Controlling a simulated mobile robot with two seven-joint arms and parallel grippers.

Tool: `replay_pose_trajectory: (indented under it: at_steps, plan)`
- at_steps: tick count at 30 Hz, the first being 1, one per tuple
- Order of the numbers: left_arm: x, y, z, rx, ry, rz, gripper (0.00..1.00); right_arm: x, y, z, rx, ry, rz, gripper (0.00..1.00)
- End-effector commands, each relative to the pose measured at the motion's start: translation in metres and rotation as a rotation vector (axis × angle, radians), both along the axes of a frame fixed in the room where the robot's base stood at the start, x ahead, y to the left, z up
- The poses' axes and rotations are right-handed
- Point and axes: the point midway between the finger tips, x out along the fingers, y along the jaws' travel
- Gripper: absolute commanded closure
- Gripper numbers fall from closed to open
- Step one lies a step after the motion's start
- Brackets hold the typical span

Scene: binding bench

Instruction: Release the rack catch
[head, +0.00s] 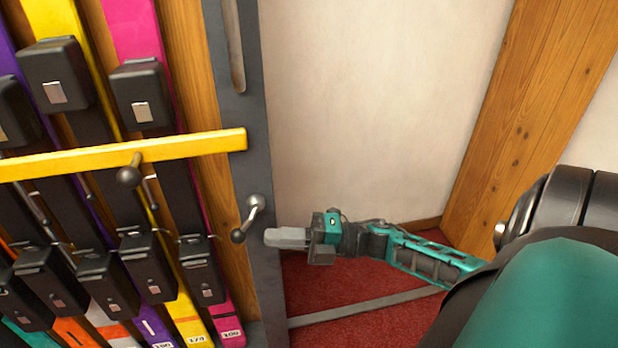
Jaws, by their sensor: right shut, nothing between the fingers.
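The rack (232,150) stands at the left, with a dark grey upright post along its right side. A small lever with a grey pivot and a dark ball knob (248,220), which looks like the rack catch, sits on this post. A yellow bar (90,158) runs across the rack and ends at the post; it carries its own dark ball knob (129,176). My right gripper (272,238) is shut and empty. Its tip is just right of the lever in the picture; I cannot tell whether they touch. My left gripper is not in view.
Several coloured binders or strips with black clip boxes (148,275) fill the rack. A pale wall (370,110) and a slanting wooden post (530,110) stand behind. Red carpet (340,325) covers the floor. The space right of the rack looks clear except for my arm.

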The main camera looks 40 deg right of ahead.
Motion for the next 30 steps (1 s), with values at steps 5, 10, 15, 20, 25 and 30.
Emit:
replay_pose_trajectory:
  at_steps: [5, 10, 15, 20, 25, 30]
  plan:
    - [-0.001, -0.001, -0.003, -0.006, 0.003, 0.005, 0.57, 0.015, 0.017, 0.003, 0.002, -0.001, 0.000, 1.00]
    - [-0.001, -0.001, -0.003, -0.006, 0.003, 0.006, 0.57, 0.020, 0.022, 0.003, 0.000, 0.000, -0.001, 1.00]
    - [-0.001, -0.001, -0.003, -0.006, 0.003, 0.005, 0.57, 0.020, 0.023, 0.003, 0.000, 0.002, -0.001, 1.00]
    - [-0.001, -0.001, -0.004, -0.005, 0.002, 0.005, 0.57, 0.020, 0.023, 0.003, 0.002, 0.001, -0.001, 1.00]
    - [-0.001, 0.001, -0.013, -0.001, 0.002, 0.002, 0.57, 0.020, 0.024, 0.000, 0.038, -0.019, -0.002, 1.00]
    - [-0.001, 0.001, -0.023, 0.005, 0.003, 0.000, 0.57, 0.021, 0.025, 0.001, 0.099, -0.058, -0.002, 1.00]
